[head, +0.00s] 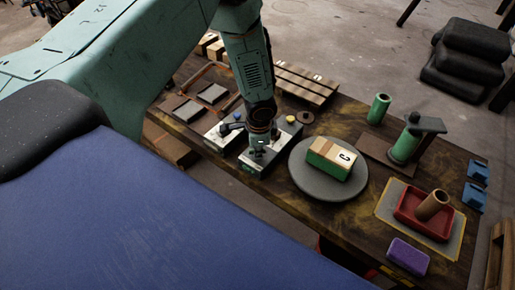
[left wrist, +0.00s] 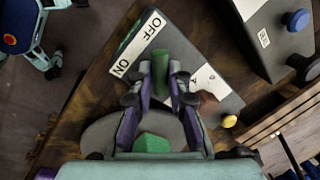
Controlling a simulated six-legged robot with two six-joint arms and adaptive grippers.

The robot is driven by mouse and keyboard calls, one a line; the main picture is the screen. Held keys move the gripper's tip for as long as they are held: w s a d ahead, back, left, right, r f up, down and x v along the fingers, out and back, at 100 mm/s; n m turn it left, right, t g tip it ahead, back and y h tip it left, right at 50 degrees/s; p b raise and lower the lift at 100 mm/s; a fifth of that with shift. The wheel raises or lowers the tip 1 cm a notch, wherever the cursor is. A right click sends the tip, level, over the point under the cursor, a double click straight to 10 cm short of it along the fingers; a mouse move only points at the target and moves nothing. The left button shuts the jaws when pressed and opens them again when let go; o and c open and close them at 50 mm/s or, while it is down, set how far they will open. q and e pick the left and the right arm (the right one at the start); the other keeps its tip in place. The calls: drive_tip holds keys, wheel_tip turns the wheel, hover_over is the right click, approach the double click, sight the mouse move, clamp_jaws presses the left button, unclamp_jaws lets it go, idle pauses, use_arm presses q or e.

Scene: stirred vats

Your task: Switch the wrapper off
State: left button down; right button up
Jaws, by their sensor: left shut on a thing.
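The wrapper has a grey round turntable (head: 327,172) with a green and tan carton (head: 336,158) on it. Beside it stands a grey control box (head: 253,166). In the left wrist view its white label plate (left wrist: 139,43) reads OFF at the upper end and ON at the lower end. My left gripper (head: 260,143) is down over the box. In the left wrist view its fingers (left wrist: 160,85) are shut on a green switch handle (left wrist: 160,62). I cannot tell which setting the handle is at. My right gripper is not in view.
A second box with blue knobs (left wrist: 297,20) is close beside the control box. A yellow button (left wrist: 229,121) is near my fingers. The table also holds wooden slats (head: 307,84), a green cylinder (head: 378,108), a red tray (head: 416,221) and a purple block (head: 408,256).

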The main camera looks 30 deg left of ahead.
use_arm(q)
drive_tip(key=c, duration=1.3)
unclamp_jaws()
drive_tip(key=r, duration=0.4)
drive_tip(key=s+d+r, duration=0.1)
drive_tip(key=r, duration=0.6)
drive_tip(key=shift+s+d+r, duration=0.25)
drive_tip(key=shift+s+r, duration=0.1)
drive_tip(key=shift+s, duration=0.05)
